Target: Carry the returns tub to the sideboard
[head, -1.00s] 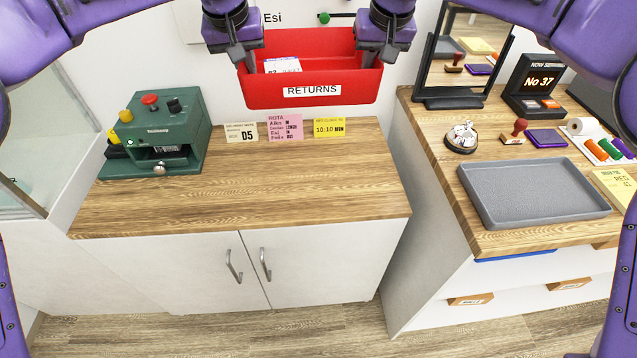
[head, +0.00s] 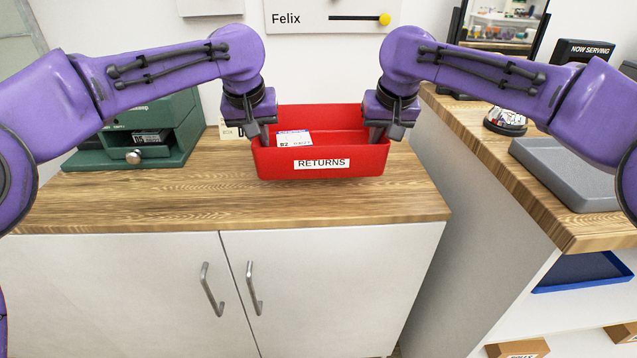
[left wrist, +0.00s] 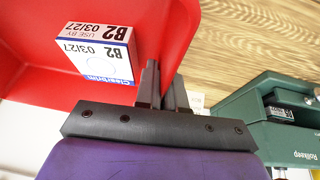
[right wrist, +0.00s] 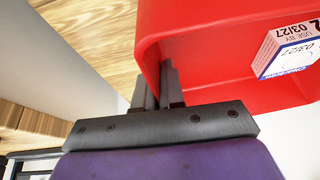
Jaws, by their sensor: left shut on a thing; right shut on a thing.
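The red returns tub (head: 280,165), labelled RETURNS, is level over the wooden top of the sideboard (head: 150,208) in the head view. I cannot tell whether its base touches the wood. My left gripper (head: 267,134) is shut on the tub's left wall, and my right gripper (head: 376,132) is shut on its right wall. A small white box (head: 293,138) marked B2 lies inside the tub; it also shows in the left wrist view (left wrist: 97,45) and the right wrist view (right wrist: 290,48).
A green machine (head: 180,125) stands on the sideboard left of the tub. A pale card (head: 230,131) stands behind, partly hidden by my left gripper. To the right is a counter with a grey tray (head: 565,172) and a small bowl (head: 505,121). The sideboard's front strip is clear.

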